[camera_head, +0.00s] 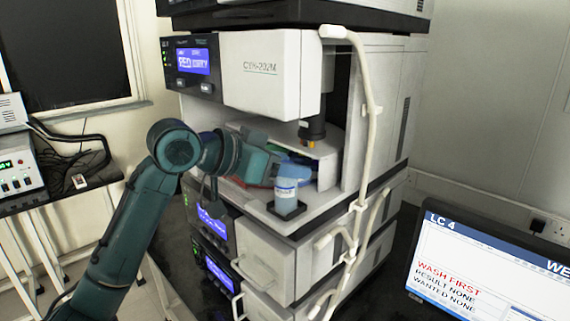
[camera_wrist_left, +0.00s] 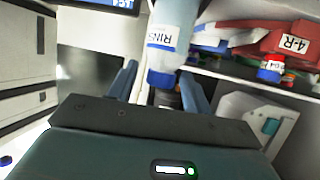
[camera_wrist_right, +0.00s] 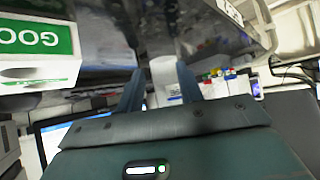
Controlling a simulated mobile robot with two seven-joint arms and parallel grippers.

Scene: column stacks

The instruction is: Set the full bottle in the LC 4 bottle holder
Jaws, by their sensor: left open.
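A clear bottle with a white label (camera_head: 286,188) stands upright by the black holder tray (camera_head: 300,211) at the front of the instrument's open bay. In the left wrist view the bottle (camera_wrist_left: 168,38) has a label reading "RINS", and its lower end lies between the fingers in the picture. My left gripper (camera_head: 292,168) is open at the bottle's upper part; I cannot tell whether a finger touches it. How full the bottle is cannot be told. My right gripper (camera_wrist_right: 160,82) shows only in its own wrist view, with fingers apart and nothing clearly held.
The instrument stack (camera_head: 275,75) has a pale hose (camera_head: 368,100) down its right front. A monitor (camera_head: 490,265) shows "LC 4" and "WASH FIRST". A red rack marked "4-R" (camera_wrist_left: 285,42) is in the left wrist view. A dark nozzle (camera_head: 312,130) hangs over the bay.

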